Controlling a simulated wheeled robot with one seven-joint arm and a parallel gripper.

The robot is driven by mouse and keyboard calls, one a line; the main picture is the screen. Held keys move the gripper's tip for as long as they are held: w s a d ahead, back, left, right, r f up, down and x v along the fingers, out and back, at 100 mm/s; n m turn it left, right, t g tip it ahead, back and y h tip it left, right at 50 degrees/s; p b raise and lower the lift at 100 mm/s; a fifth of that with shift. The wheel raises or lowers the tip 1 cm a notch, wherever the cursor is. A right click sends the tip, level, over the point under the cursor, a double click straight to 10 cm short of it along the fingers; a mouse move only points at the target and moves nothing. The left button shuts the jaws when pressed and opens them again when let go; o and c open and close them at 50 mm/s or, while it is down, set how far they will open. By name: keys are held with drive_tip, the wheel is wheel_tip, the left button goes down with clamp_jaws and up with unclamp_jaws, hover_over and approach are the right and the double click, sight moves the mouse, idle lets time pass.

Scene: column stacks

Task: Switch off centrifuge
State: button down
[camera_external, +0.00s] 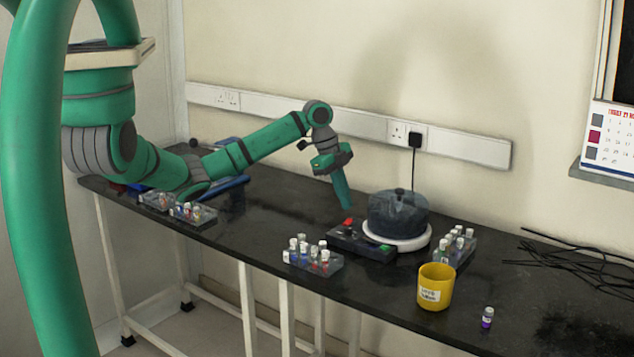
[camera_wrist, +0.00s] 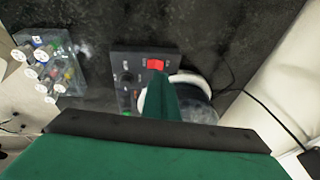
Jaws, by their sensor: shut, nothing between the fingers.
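The centrifuge (camera_external: 397,212) has a dark translucent lid on a white round base and stands on the bench. Its black control panel (camera_external: 350,242) is joined at the front left, and shows in the wrist view (camera_wrist: 128,64). A red switch (camera_external: 348,222) sits at the panel's back left end. The red switch also shows in the wrist view (camera_wrist: 155,64). A green button (camera_external: 386,247) is near the other end. My gripper (camera_external: 347,206) is shut and empty, pointing down just above the red switch. In the wrist view its fingers (camera_wrist: 159,76) overlap the switch's lower edge; contact cannot be told.
A vial rack (camera_external: 312,260) stands in front of the panel, another (camera_external: 456,246) right of the centrifuge. A yellow cup (camera_external: 435,287) and a small vial (camera_external: 487,318) are at the front right. Black cables (camera_external: 575,255) lie at right. A plug (camera_external: 415,140) hangs behind.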

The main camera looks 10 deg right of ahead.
drive_tip(key=s+a+v, duration=0.1)
drive_tip(key=v, duration=0.9)
idle(0.3)
